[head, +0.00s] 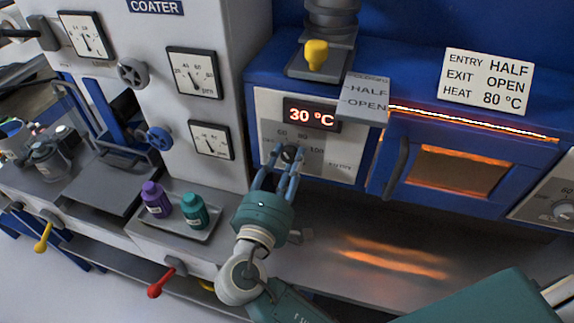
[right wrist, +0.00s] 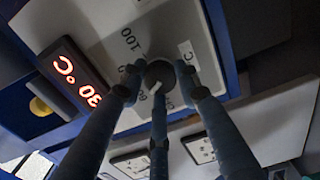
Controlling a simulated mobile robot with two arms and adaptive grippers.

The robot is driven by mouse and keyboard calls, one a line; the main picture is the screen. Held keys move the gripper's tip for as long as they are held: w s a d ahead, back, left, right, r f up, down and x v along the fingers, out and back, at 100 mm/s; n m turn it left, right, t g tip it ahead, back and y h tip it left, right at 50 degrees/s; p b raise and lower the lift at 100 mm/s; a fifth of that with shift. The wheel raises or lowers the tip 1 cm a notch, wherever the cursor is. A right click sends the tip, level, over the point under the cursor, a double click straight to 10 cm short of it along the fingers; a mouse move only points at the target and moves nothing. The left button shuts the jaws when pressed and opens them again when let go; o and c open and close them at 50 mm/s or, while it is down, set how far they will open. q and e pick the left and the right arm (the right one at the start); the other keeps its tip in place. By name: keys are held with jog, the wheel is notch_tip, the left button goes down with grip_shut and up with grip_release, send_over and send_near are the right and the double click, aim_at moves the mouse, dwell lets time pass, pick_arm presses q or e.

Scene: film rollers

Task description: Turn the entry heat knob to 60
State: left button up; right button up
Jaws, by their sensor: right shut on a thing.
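The entry heat knob (head: 290,155) is a small dark round knob on the pale entry panel (head: 330,168), under a red-lit display (head: 311,117) reading 30 °C. My right gripper (head: 287,162) reaches up to it from below, its blue fingers shut around the knob. The right wrist view shows the knob (right wrist: 160,74) between the three fingers, with the 100 mark beside it. A pale line shows near the knob's edge, but the fingers hide part of the dial, so I cannot tell its exact setting. My left gripper is not in view.
A sign (head: 487,82) reads entry HALF, exit OPEN, heat 80 °C. A blue oven door (head: 397,185) with a glowing window is right of the panel. A yellow knob (head: 316,54) stands above. Purple (head: 156,199) and teal (head: 194,211) bottles stand on a tray at left.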

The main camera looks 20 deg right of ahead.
jog(key=shift+f+m, duration=0.1)
jog(key=shift+m, duration=0.2)
jog(key=o, duration=1.1)
jog(key=shift+s+d, duration=0.1)
jog(key=shift+d, duration=0.05)
jog(key=shift+o, duration=0.2)
jog(key=v, duration=1.2)
